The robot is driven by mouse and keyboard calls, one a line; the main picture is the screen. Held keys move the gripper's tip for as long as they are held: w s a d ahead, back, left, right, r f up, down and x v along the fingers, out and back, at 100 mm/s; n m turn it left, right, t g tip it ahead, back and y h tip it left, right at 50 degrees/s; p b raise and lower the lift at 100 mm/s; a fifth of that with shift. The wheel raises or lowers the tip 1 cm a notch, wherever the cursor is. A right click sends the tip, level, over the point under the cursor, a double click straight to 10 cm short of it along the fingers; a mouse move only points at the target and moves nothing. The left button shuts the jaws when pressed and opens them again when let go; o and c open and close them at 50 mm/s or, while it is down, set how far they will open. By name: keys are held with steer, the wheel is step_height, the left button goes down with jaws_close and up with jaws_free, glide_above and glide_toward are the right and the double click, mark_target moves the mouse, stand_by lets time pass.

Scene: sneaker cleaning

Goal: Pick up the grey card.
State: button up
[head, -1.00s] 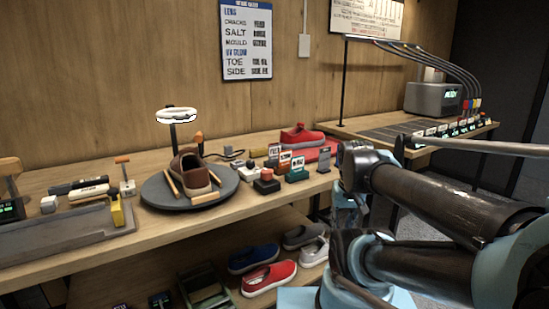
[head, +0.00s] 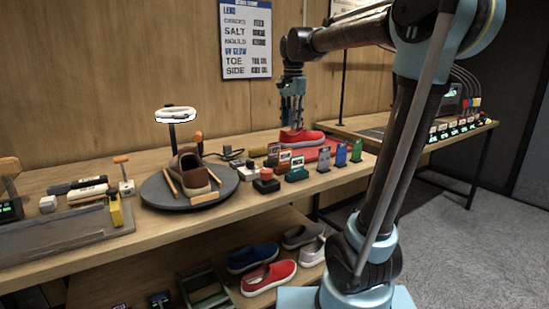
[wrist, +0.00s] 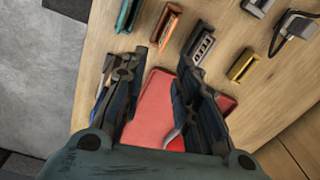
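The grey card (head: 323,160) stands upright near the front edge of the table in the head view, between a green-based card and a blue card. I cannot pick it out surely in the wrist view. My gripper (head: 292,112) points down above the red shoe (head: 302,137), behind and left of the grey card. In the wrist view my gripper (wrist: 158,88) has its fingers spread apart, with a red surface below and nothing held between them.
A blue card (head: 341,155) and a green card (head: 356,151) stand right of the grey one. A labelled green-based card (head: 297,170) stands to its left. A round dark turntable (head: 155,196) carries a brown shoe. More shoes lie on the shelf below.

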steer(key=m, duration=0.2)
glide_toward(274, 150)
steer(key=shift+w+f, duration=0.2)
steer(key=shift+f, duration=2.3)
steer(key=shift+w+f, duration=0.2)
steer(key=shift+f, duration=2.35)
jaws_close()
